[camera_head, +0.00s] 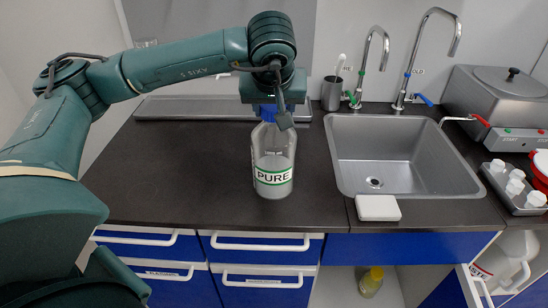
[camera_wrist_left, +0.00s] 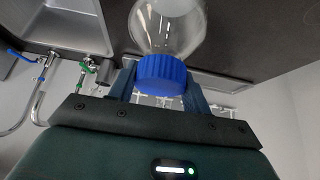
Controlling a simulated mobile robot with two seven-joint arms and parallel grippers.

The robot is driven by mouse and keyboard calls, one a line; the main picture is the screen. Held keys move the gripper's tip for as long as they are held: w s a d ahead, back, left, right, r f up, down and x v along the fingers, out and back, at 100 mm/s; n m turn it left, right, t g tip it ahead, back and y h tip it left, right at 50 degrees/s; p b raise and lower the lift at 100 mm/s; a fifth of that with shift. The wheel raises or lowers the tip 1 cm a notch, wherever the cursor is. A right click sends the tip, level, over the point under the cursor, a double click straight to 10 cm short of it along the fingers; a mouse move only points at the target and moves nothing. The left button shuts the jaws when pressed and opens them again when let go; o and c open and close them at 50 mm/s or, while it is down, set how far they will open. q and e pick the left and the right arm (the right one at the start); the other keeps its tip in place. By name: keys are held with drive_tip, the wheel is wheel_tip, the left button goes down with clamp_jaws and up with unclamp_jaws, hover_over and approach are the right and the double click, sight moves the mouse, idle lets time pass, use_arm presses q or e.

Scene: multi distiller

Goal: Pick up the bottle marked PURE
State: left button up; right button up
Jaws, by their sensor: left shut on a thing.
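The clear bottle marked PURE (camera_head: 273,170) stands upright at the dark counter, left of the sink, with its label facing me. Its blue cap (camera_wrist_left: 161,75) shows large in the left wrist view, between the two fingers. My left gripper (camera_head: 270,110) is above the bottle and shut on its blue cap. In the left wrist view my left gripper (camera_wrist_left: 162,82) has one finger on each side of the cap. I cannot tell whether the bottle's base touches the counter. My right gripper is not in view.
A steel sink (camera_head: 345,160) with two taps lies to the right. A white block (camera_head: 378,208) sits at the counter's front edge. A steel bath (camera_head: 495,95) and a tray of white-capped containers (camera_head: 512,200) stand further right. The counter left of the bottle is clear.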

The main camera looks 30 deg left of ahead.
use_arm(q)
clamp_jaws()
idle(0.3)
drive_tip(key=shift+r, duration=0.1)
drive_tip(key=shift+r, duration=0.15)
